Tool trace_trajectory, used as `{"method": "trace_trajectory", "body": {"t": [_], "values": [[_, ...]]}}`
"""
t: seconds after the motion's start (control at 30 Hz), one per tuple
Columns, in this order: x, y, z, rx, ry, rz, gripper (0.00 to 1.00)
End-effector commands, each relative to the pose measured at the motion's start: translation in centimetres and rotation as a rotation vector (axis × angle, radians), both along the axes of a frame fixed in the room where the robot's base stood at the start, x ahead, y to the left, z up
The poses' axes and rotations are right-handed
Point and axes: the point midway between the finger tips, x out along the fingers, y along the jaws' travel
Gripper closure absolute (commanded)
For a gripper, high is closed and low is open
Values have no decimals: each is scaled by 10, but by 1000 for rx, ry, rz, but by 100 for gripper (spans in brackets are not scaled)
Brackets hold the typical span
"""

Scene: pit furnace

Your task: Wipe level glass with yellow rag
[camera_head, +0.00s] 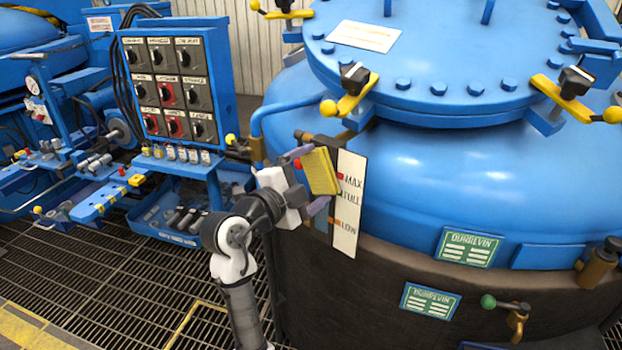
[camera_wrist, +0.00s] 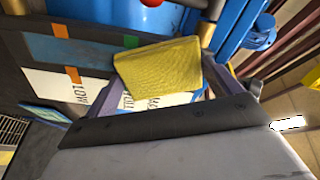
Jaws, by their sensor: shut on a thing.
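The yellow rag (camera_head: 321,171) is held between the purple fingers of my gripper (camera_head: 309,180), and it also shows in the wrist view (camera_wrist: 160,70). The rag is at the upper part of the level gauge, beside the white scale plate (camera_head: 348,205) marked MAX, FULL and LOW. The level glass is a narrow upright strip left of that plate, mostly hidden by rag and fingers. In the wrist view a bluish part of the glass (camera_wrist: 85,50) shows with orange marks, near the LOW lettering. I cannot tell whether the rag touches the glass.
The blue furnace vessel (camera_head: 430,190) with its bolted lid and yellow clamps stands at right. A blue control panel (camera_head: 172,85) with knobs and a tool-laden shelf (camera_head: 130,185) stand at left. Brass fittings and a blue pipe sit close above my gripper. Grated floor (camera_head: 130,290) is open at lower left.

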Motion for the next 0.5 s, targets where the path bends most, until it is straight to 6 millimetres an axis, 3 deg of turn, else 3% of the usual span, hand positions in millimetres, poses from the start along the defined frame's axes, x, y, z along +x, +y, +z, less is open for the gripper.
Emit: {"method": "trace_trajectory", "body": {"t": [0.1,0.5], "values": [[0,-1,-14,2,2,-2,28],[-1,0,-29,1,1,-2,28]]}}
